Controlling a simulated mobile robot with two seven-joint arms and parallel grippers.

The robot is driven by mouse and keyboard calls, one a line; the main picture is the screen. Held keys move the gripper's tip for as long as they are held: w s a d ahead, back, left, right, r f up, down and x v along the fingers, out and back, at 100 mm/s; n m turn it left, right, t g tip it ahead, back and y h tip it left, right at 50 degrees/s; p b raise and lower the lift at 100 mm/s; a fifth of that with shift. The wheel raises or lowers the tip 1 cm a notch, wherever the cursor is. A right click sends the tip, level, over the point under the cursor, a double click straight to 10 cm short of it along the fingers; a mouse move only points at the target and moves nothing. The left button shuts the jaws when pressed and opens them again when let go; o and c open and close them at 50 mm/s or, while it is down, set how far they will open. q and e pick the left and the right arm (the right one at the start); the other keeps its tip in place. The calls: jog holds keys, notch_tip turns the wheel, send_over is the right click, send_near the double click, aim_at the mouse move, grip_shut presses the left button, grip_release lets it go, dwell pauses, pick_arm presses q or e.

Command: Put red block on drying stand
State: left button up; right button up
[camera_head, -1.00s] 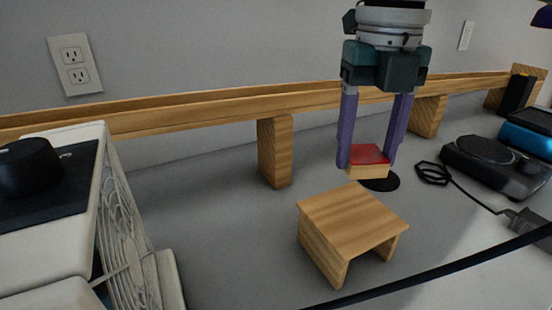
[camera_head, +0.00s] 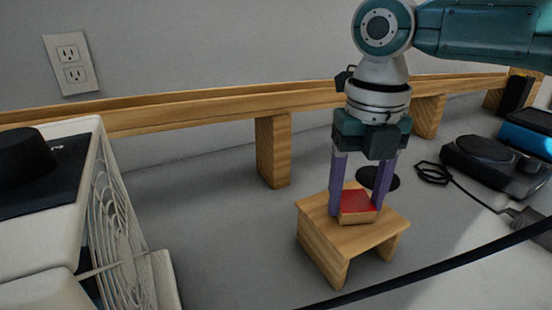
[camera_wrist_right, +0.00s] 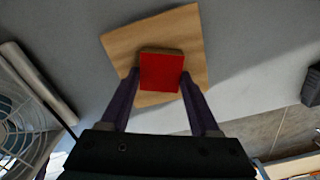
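The red block (camera_head: 358,202), red on top with wooden sides, is between the purple fingers of my right gripper (camera_head: 357,208). It is over the top of the drying stand (camera_head: 318,220), a small wooden bench on the grey surface. I cannot tell whether the block touches the stand top. In the right wrist view, the red block (camera_wrist_right: 161,72) is between the fingertips of the right gripper (camera_wrist_right: 160,80), with the stand top (camera_wrist_right: 190,30) behind it. The fingers are shut on its two sides. My left gripper is not in view.
A long wooden shelf (camera_head: 220,108) on posts runs along the wall behind. A white machine with a fan grille (camera_head: 118,235) stands at left. A dark scale-like device (camera_head: 490,165) and a cable are at right. A dark strap crosses in front of the stand.

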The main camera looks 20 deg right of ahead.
aim_at(355, 204)
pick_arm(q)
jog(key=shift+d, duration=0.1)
pick_arm(e)
jog(key=o, duration=0.4)
jog(key=shift+r, duration=0.15)
notch_tip(355, 204, up, 12)
jog(key=f+p, duration=0.1)
jog(key=p, duration=0.1)
jog(key=s+a+f+m+t+y, duration=0.2)
jog(key=s+a+f+m+y, duration=0.1)
jog(key=s+a+f+m, duration=0.95)
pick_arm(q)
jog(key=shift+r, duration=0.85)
pick_arm(e)
jog(key=s+d+m+t+h, duration=0.1)
jog(key=s+d+m, duration=0.5)
jog(key=m, duration=1.2)
jog(key=shift+s+d+t+h, duration=0.3)
jog(key=shift+s+h, duration=0.6)
jog(key=shift+s, duration=0.05)
jog(key=shift+f, duration=0.15)
